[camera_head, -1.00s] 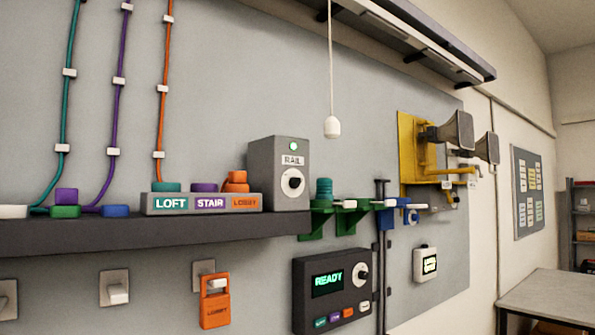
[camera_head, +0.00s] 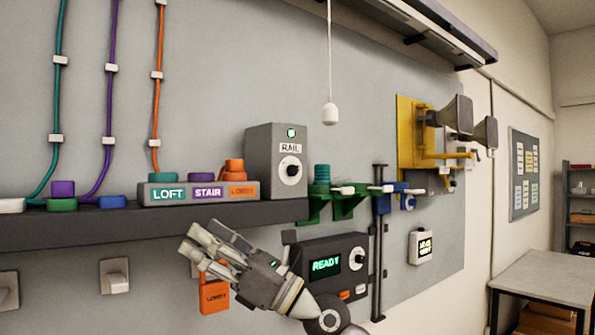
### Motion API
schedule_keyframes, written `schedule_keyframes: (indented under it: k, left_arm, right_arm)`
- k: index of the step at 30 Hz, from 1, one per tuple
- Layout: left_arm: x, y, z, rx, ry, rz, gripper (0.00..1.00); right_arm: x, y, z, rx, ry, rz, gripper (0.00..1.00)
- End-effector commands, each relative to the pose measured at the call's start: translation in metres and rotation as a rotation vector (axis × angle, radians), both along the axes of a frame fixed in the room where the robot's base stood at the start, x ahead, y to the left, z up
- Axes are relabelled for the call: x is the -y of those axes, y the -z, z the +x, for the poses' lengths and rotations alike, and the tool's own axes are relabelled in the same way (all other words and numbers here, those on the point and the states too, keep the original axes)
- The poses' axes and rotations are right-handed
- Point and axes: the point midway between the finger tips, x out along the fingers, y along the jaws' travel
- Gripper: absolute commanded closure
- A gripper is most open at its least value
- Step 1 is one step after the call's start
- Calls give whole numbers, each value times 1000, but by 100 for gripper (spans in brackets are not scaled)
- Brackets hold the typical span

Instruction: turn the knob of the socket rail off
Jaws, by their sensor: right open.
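The socket rail box, a grey box labelled RAIL (camera_head: 262,165), stands on the dark shelf. Its round white knob (camera_head: 291,170) with a dark centre is on the front face, below the label. A small green-lit lamp (camera_head: 291,133) shows above the label. My right gripper (camera_head: 198,242) is open and empty. It is below the shelf, lower left of the rail box and apart from it, with its fingers pointing left. It partly covers the orange LOBBY tag and the READY panel. My left gripper is not in view.
A block labelled LOFT, STAIR and LOBBY (camera_head: 168,193) sits left of the rail box on the shelf (camera_head: 120,222). The READY panel (camera_head: 343,247) is below. A pull cord (camera_head: 330,113) hangs right of the box. Green brackets (camera_head: 348,207) stick out at right.

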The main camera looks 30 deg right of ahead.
Motion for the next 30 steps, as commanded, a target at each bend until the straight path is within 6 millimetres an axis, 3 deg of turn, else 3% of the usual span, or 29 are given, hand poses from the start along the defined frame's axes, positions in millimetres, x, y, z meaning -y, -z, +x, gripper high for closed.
schedule_keyframes:
  k: [1,5,9,12,16,19,23,30]
  left_arm:
    - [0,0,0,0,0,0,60]
    - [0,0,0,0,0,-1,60]
    - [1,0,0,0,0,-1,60]
    - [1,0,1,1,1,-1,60]
    - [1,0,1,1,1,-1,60]
    - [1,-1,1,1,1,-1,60]
    - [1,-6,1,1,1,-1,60]
    - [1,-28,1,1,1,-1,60]
  right_arm:
    - [10,-17,4,47,73,-139,52]
    - [50,-45,19,97,285,-471,52]
    - [124,-79,24,71,545,-750,52]
    - [179,-99,16,15,703,-875,52]
    - [228,-115,2,-55,833,-959,52]
    - [246,-119,-3,-88,876,-985,52]
    - [249,-121,5,-98,884,-993,52]
    - [244,-123,48,-97,879,-990,52]
